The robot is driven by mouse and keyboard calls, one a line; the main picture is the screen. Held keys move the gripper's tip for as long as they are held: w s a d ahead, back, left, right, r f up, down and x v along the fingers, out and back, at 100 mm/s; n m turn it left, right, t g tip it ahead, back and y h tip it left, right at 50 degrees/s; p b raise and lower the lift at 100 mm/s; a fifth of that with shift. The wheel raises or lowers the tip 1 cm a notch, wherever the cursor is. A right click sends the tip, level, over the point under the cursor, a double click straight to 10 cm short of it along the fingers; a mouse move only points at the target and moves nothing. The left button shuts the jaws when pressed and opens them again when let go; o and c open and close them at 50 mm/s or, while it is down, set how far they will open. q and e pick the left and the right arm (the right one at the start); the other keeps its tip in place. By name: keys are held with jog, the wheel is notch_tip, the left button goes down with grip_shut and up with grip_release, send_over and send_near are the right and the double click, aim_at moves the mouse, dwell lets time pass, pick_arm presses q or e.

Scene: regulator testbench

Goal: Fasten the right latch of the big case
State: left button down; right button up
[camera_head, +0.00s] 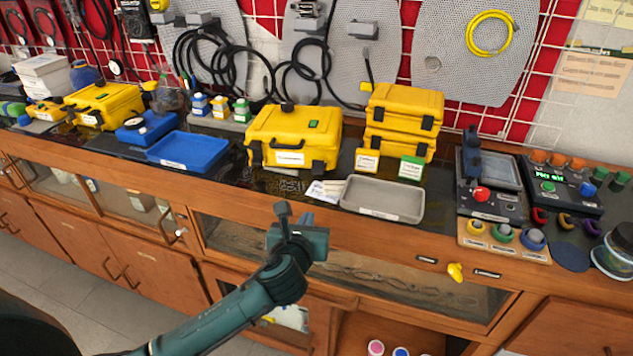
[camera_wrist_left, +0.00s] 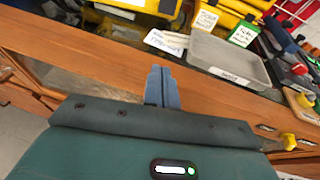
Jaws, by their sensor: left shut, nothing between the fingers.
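The big yellow case (camera_head: 293,138) stands closed on the bench top, left of centre, with a black handle on its lid. Its front has a black left latch (camera_head: 255,154) and a black right latch (camera_head: 319,167); whether the right latch is fastened is too small to tell. My left gripper (camera_head: 283,211) is in front of and below the case, near the bench's front edge, apart from it. Its fingers (camera_wrist_left: 162,86) are shut together and empty in the left wrist view, where only the case's lower front shows at the top edge. My right gripper is not in view.
A grey tray (camera_head: 383,199) and paper tags (camera_head: 325,190) lie right of the case's front. Two stacked yellow cases (camera_head: 403,118) stand to its right, with small label cards before them. A blue tray (camera_head: 187,150) is to the left. The bench's wooden front edge (camera_head: 130,172) runs below.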

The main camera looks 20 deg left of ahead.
aim_at(314, 210)
pick_arm(q)
jog(key=b+x, duration=0.1)
jog(key=x, duration=0.8)
jog(key=shift+w, duration=0.2)
jog(key=shift+w+a+r+p, duration=0.15)
jog(key=shift+w+r+p, duration=0.3)
jog(key=shift+w+r, duration=0.8)
jog(key=shift+r, duration=0.2)
jog(key=shift+w+a+r, duration=0.1)
jog(key=shift+w, duration=0.05)
jog(key=shift+w, duration=0.1)
